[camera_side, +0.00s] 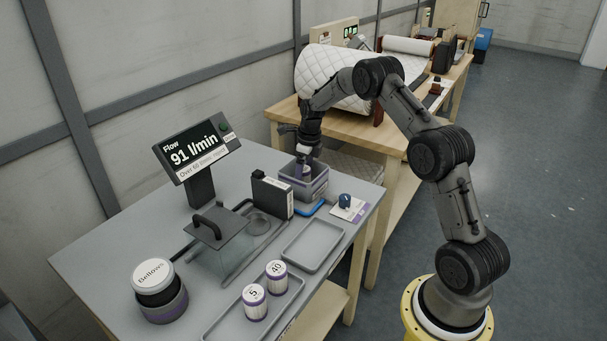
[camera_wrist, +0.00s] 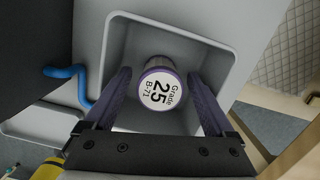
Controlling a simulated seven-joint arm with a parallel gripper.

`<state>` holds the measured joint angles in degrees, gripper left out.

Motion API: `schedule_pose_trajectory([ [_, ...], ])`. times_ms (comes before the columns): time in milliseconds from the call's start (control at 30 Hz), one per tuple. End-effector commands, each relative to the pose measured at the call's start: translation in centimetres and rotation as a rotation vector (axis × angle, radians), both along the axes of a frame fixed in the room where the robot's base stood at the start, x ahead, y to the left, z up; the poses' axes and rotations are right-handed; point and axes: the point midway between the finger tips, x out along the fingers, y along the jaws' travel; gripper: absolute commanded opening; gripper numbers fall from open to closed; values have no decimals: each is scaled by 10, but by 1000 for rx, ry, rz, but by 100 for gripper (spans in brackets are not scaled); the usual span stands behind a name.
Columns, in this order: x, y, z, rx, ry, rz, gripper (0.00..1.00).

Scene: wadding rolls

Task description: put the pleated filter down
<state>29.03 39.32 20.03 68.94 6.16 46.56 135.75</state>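The pleated filter, a white-topped canister (camera_wrist: 160,90) with a purple rim marked "Grade 25 B-71", stands in a grey-purple bin (camera_side: 319,190). It shows partly in the side view (camera_side: 304,172). The bin's pale inner walls (camera_wrist: 215,50) surround it in the wrist view. My gripper (camera_wrist: 159,72) reaches down into the bin from above, also in the side view (camera_side: 305,158). Its fingers are apart, one on each side of the filter, with narrow gaps visible. The filter's lower part is hidden.
Filters marked 5 (camera_side: 255,301) and 40 (camera_side: 276,276) stand on a front tray (camera_side: 225,322). An empty tray (camera_side: 313,246) lies nearer the bin. A black box (camera_side: 271,194), blue hose (camera_side: 313,208), knob (camera_side: 345,200), handled lid (camera_side: 219,226), display (camera_side: 196,146) and Bellows jar (camera_side: 159,290) occupy the bench.

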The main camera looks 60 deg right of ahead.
Motion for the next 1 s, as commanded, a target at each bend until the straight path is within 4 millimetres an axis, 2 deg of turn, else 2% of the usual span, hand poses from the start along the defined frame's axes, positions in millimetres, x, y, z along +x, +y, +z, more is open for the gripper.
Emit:
schedule_pose_trajectory([
  [233, 0, 0, 2, 0, 0, 0, 89],
  [367, -1, 0, 12, -1, -2, 0, 89],
  [800, -10, -3, 96, -2, -4, 1, 89],
  [1000, -13, -3, 118, -1, -1, 0, 89],
])
